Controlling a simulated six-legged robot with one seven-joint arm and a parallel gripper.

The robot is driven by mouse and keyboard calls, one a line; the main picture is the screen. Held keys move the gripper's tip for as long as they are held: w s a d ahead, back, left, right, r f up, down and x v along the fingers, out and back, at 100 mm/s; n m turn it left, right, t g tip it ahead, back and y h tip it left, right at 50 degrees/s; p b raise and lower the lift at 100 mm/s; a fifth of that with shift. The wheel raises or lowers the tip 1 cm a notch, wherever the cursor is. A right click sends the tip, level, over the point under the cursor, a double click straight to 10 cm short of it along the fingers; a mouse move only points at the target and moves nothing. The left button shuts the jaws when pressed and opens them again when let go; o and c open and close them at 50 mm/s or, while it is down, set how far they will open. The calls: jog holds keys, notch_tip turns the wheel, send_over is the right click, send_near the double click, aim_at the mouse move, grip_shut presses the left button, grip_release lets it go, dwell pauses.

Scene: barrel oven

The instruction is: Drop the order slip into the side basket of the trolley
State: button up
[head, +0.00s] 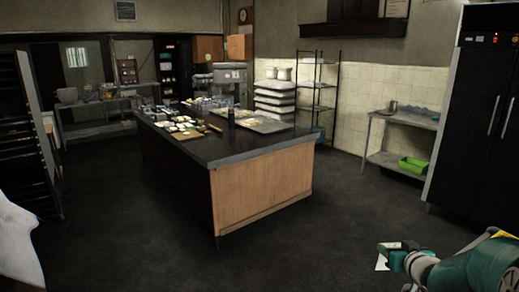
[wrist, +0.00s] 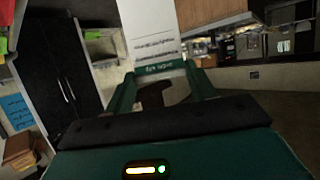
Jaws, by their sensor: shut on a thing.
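My gripper (head: 390,250) is at the lower right of the head view, held out over the dark floor. It is shut on the order slip, a white paper whose lower corner (head: 382,263) shows below the jaws. In the wrist view the slip (wrist: 151,28) stands out beyond the green fingers of my gripper (wrist: 160,68), with lines of dark print on it. I cannot make out a trolley with a side basket in either view.
A large dark-topped island (head: 265,180) holds trays and many small items. A tall shelf rack (head: 25,140) stands at left. At right are a side table (head: 405,120) with a green bin (head: 413,165) on its lower shelf, and a black fridge (head: 480,120). Floor before the island is clear.

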jog(key=s+d+f+n+y, duration=0.2)
jog(key=s+d, duration=0.6)
jog(key=s, duration=0.6)
jog(key=shift+w+d+f, duration=0.1)
jog(key=shift+f, duration=2.8)
jog(key=o, duration=1)
jog(key=shift+o, duration=0.2)
jog(key=v, duration=1.3)
jog(key=shift+s+r, duration=0.25)
jog(key=shift+s, duration=0.05)
jog(key=shift+d, duration=0.1)
